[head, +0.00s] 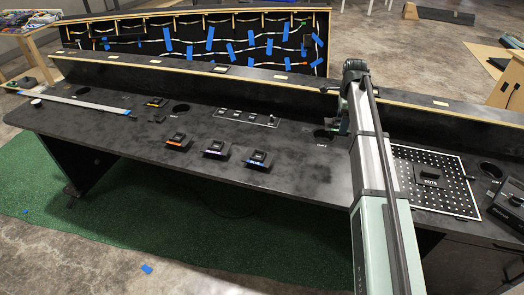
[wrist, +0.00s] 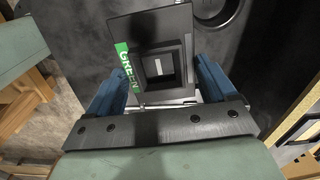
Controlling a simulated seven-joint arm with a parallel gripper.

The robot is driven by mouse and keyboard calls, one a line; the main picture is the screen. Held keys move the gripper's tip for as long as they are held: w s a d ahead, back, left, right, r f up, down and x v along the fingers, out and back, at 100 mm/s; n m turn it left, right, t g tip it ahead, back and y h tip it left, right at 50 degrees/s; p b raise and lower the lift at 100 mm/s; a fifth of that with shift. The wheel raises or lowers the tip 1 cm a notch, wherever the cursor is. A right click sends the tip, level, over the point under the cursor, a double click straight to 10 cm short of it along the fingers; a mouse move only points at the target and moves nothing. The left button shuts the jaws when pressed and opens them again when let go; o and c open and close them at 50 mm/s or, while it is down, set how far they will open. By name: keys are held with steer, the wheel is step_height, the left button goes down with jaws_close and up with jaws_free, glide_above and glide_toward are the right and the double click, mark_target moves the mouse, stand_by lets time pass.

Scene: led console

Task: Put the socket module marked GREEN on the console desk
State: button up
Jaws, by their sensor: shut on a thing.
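The black socket module with a green label reading GREEN (wrist: 150,25) fills the upper middle of the wrist view. My gripper (wrist: 162,72) has its blue fingers on both sides of the module and is shut on it. The module appears to be above the black console desk (head: 300,165), but its height is unclear. In the head view my arm hides most of my gripper and I cannot make out the module there. A round hole in the desk (wrist: 215,8) shows just beyond the module in the wrist view.
Modules with orange (head: 177,143), purple (head: 215,150) and blue (head: 258,159) labels sit along the desk's front half; a yellow-labelled one (head: 157,102) is farther back. A perforated panel (head: 455,205) bears a dark module (head: 430,176). A raised ledge (head: 290,83) runs along the back.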

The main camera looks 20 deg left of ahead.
steer(key=s+f+m, duration=0.1)
steer(key=s, duration=1.1)
steer(key=shift+s+d+f+m, duration=0.25)
steer(key=shift+s+d+m, duration=0.05)
steer(key=shift+s+m, duration=0.1)
steer(key=shift+f, duration=0.1)
steer(key=shift+f, duration=4.95)
steer(key=o, duration=0.6)
steer(key=shift+f, duration=0.15)
steer(key=shift+o, duration=1.4)
